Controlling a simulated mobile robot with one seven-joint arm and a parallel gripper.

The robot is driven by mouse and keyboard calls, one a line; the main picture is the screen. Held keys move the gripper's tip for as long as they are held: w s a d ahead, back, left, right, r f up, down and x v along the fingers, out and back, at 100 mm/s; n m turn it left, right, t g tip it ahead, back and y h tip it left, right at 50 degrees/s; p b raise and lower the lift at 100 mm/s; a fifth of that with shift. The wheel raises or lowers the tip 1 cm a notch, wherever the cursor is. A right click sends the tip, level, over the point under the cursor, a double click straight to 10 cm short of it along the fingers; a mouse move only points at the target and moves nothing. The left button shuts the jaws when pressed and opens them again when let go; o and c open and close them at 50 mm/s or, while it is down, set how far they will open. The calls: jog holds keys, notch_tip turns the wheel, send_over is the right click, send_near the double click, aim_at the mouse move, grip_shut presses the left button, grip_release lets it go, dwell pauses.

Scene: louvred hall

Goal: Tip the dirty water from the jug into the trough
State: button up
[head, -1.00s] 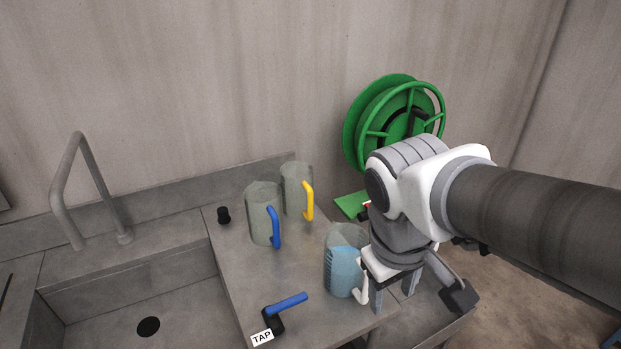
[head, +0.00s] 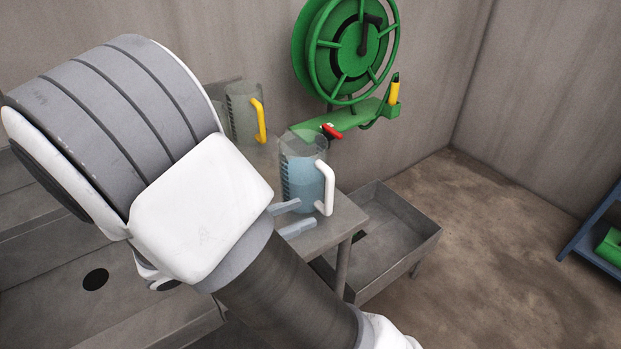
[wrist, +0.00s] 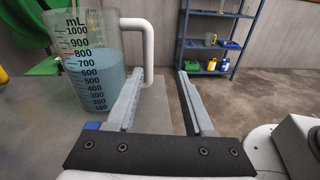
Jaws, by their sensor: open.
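A clear jug (head: 303,185) with a white handle stands upright near the counter's right end, part filled with bluish water. In the wrist view this jug (wrist: 94,75) shows mL marks, with water up to roughly 700. My gripper (head: 291,218) is open and empty, its fingers beside the jug, low near the handle. In the wrist view my gripper (wrist: 161,75) points just right of the jug, and the white handle (wrist: 149,48) is near the left fingertip, not between the fingers. A grey trough (head: 405,228) stands low beyond the counter's right end.
A jug with a yellow handle (head: 242,118) stands behind; what it holds is unclear. A green hose reel (head: 350,50) hangs on the wall. A sink (head: 60,290) lies left, partly behind my arm. A blue shelf (wrist: 210,40) stands across the room. The floor right is clear.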

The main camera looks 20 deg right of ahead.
aim_at(326, 197)
jog(key=shift+w+a+f+n+t+h, duration=0.4)
jog(key=shift+w+a+f+n+t, duration=0.15)
jog(key=shift+a+n+t, duration=0.15)
jog(key=shift+b+x, duration=0.5)
jog(key=shift+x, duration=4.4)
jog(key=shift+p, duration=0.35)
grip_shut()
jog(key=shift+r, duration=0.1)
